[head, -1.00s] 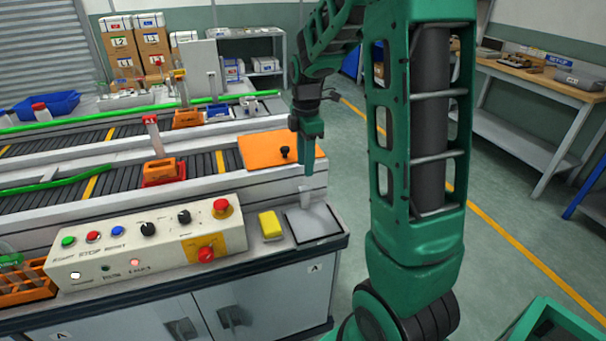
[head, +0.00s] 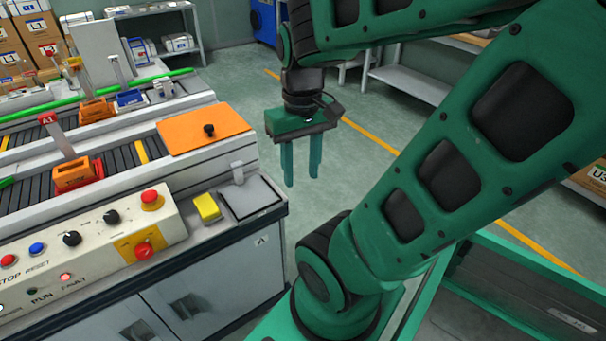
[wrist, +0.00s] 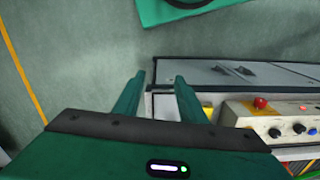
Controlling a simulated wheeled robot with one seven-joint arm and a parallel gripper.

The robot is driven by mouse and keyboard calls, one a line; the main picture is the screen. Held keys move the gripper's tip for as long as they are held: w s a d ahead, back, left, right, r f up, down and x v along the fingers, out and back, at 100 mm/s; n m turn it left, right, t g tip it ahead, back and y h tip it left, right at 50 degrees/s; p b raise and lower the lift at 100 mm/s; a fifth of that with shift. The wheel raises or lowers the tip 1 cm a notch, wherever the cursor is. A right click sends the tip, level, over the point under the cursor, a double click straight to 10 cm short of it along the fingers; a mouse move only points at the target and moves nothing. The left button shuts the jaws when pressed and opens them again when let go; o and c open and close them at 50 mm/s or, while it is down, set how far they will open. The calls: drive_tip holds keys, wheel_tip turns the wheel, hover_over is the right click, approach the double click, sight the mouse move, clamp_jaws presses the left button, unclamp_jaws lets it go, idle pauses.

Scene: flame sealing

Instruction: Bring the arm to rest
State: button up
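My gripper (head: 302,174) hangs fingers down to the right of the bench's corner, over the floor. Its two green fingers are apart with nothing between them. In the wrist view the fingers (wrist: 160,90) are also apart and empty, with the bench's edge and the floor beyond. My green arm fills the right of the head view and hides part of the room behind it.
The bench holds a control panel (head: 100,258) with coloured buttons, a yellow block (head: 206,208), a grey plate (head: 250,197) and an orange plate (head: 190,140) with a black knob. Conveyors carry orange holders (head: 77,175). Open floor (head: 370,130) lies right of the bench.

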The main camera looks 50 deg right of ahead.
drive_tip(key=shift+s+a+f+m, duration=0.1)
drive_tip(key=shift+s+f+m, duration=0.05)
drive_tip(key=shift+s+m, duration=0.35)
drive_tip(key=shift+s+a+f+m, duration=0.1)
drive_tip(key=shift+s+m, duration=0.2)
drive_tip(key=shift+s, duration=0.25)
drive_tip(key=shift+w+f, duration=0.25)
drive_tip(key=shift+w, duration=0.4)
idle(0.9)
